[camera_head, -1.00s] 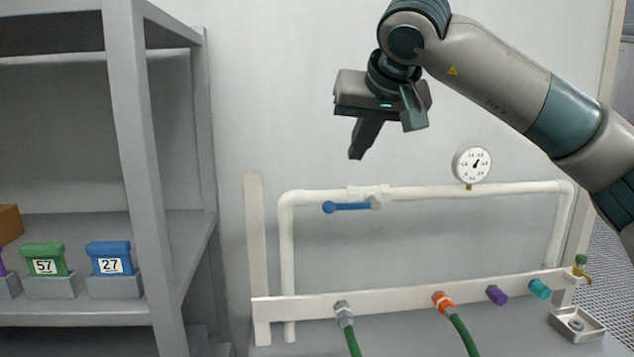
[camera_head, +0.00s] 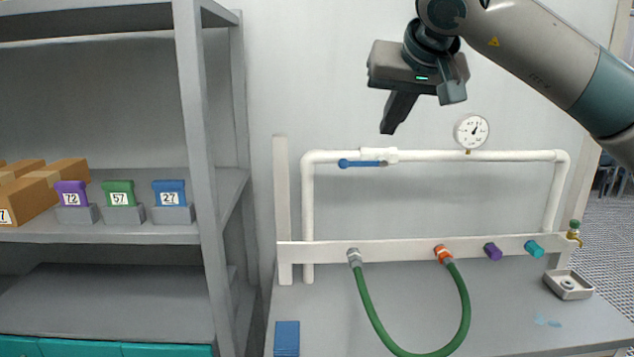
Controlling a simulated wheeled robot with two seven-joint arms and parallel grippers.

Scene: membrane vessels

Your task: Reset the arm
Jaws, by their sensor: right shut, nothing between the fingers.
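My right gripper (camera_head: 392,118) hangs in the air in front of the wall, above the white pipe frame (camera_head: 480,156) and clear of it. It is shut and empty. My right arm comes in from the upper right. The blue valve handle (camera_head: 358,163) lies level along the top pipe, below the gripper. A round gauge (camera_head: 471,131) stands on that pipe. A green hose (camera_head: 375,318) loops from a grey fitting (camera_head: 354,256) to an orange fitting (camera_head: 443,254) on the lower rail. My left gripper is not in view.
Purple (camera_head: 493,251) and teal (camera_head: 534,248) fittings sit further right on the rail. A small metal tray (camera_head: 569,284) is on the bench. A blue block (camera_head: 287,338) is at the bench front. A grey shelf (camera_head: 190,120) at left holds numbered purple, green and blue pieces and cardboard boxes.

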